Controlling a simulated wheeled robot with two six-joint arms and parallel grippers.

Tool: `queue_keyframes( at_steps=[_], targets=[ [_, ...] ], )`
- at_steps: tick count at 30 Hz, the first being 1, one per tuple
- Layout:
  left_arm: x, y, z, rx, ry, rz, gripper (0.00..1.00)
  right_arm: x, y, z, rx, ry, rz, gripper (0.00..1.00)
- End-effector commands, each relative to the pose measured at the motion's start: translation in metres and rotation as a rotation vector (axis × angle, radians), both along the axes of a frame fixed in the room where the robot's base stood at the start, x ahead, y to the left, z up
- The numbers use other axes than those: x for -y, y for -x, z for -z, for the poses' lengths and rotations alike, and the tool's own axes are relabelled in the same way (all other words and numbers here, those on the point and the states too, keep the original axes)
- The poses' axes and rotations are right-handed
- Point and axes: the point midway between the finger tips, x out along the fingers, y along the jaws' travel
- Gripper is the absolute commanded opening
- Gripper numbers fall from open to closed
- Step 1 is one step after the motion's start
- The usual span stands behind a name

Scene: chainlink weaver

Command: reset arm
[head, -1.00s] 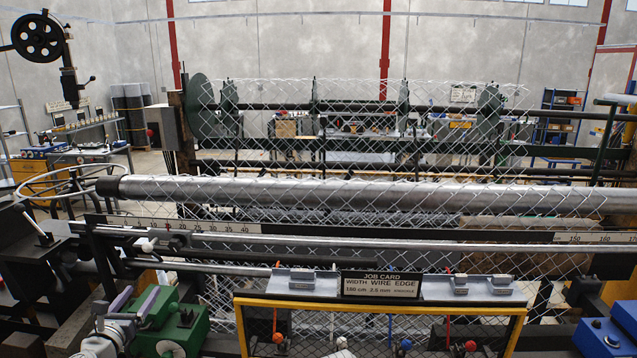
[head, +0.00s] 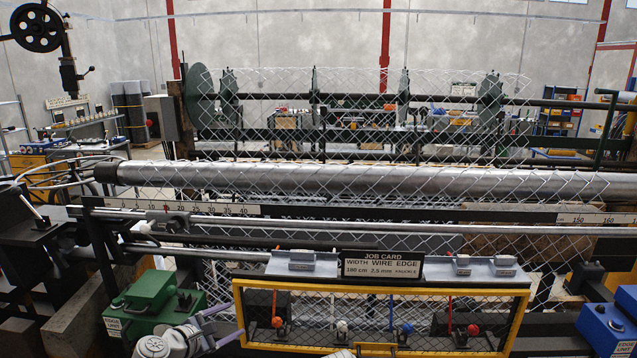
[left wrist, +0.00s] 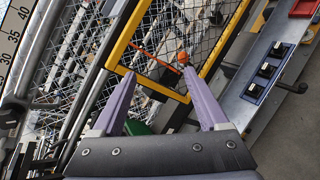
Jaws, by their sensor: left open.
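My left gripper (head: 234,320) is at the bottom left of the head view, by the left post of the yellow-framed guard. Its two purple fingers point right and are apart. In the left wrist view the open fingers (left wrist: 158,78) reach toward the yellow frame (left wrist: 119,42), with nothing between them. One fingertip appears close to an orange knob (left wrist: 183,58); I cannot tell if they touch. My right gripper is in neither view.
A green box (head: 150,298) sits just left of the gripper. The yellow guard (head: 300,286) has coloured knobs behind its mesh. A job card (head: 382,265) stands above it. A long steel roller (head: 350,180) with chainlink mesh spans the back. A blue unit (head: 610,325) is at right.

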Motion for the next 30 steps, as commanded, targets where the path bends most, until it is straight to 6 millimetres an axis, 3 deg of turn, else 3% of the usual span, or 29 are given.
queue_keyframes(
  at_steps=[1,3,9,12,15,21,30],
  targets=[
    [0.032,0.008,0.034,-0.013,-0.113,0.116,0.77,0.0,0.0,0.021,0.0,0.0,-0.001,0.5],
    [0.068,0.023,0.069,-0.026,-0.283,0.288,0.77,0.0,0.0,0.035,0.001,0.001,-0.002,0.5],
    [0.147,0.09,0.177,-0.038,-0.788,0.869,0.77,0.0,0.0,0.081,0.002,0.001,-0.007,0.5],
    [0.166,0.128,0.223,-0.036,-1.025,1.189,0.77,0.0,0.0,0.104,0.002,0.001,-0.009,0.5],
    [0.171,0.16,0.254,-0.036,-1.215,1.474,0.77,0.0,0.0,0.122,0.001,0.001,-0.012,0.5],
    [0.166,0.195,0.28,-0.052,-1.431,1.854,0.77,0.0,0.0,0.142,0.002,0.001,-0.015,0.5],
    [0.161,0.204,0.282,-0.067,-1.491,1.975,0.77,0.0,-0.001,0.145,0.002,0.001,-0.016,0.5]
  ],
)
